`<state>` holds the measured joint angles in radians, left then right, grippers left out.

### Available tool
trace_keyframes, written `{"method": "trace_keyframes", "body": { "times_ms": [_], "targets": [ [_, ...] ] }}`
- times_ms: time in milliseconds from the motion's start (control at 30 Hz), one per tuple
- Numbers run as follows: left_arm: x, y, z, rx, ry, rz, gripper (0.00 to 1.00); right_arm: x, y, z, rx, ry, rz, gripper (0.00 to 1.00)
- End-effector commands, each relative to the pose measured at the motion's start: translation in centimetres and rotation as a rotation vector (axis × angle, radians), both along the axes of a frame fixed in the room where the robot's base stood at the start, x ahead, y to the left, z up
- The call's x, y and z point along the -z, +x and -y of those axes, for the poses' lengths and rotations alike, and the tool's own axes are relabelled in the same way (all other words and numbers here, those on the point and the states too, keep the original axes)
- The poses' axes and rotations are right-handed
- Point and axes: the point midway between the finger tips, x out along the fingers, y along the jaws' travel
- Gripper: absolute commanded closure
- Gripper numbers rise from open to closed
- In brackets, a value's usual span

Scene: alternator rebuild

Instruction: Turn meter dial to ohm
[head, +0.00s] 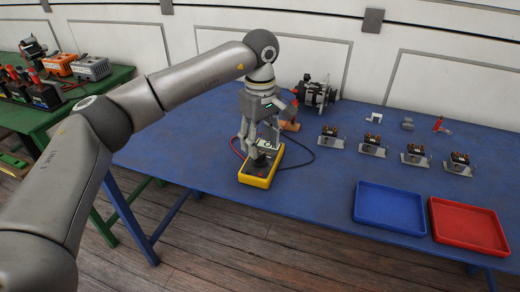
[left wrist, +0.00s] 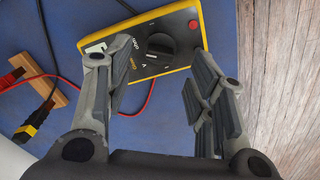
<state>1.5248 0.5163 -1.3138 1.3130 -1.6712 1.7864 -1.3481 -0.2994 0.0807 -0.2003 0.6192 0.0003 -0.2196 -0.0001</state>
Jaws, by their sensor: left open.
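The yellow and black meter (head: 259,181) lies on the blue table near its front left edge. In the left wrist view the meter (left wrist: 182,70) shows its dark face, part of its pale screen and the round black dial (left wrist: 160,46). The dial's exact setting is too small to read for sure. My left gripper (head: 257,150) points down over the meter. In the left wrist view my left gripper (left wrist: 160,75) is open, its fingers apart with the dial showing between them and nothing held. My right gripper is not in view.
A red and a black lead run from the meter to a small wooden probe holder (left wrist: 42,90). An alternator (head: 316,93) stands behind. Several small parts line the table's right. A blue tray (head: 390,228) and a red tray (head: 468,246) lie at the front right.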

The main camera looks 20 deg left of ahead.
Motion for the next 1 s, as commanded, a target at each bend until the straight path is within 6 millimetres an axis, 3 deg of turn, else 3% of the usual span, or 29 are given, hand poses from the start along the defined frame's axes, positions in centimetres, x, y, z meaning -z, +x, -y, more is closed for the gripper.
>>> {"method": "trace_keyframes", "body": {
  "times_ms": [200,400,1000],
  "targets": [
    [-4.9,0.1,0.0,0.0,-0.001,0.004,0.5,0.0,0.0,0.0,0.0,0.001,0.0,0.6],
    [-7.6,0.0,0.0,-0.001,-0.001,0.001,0.5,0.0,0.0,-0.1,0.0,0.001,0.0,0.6],
    [-8.3,0.0,0.0,0.0,0.0,0.0,0.5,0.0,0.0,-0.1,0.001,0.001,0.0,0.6]
  ]
}}
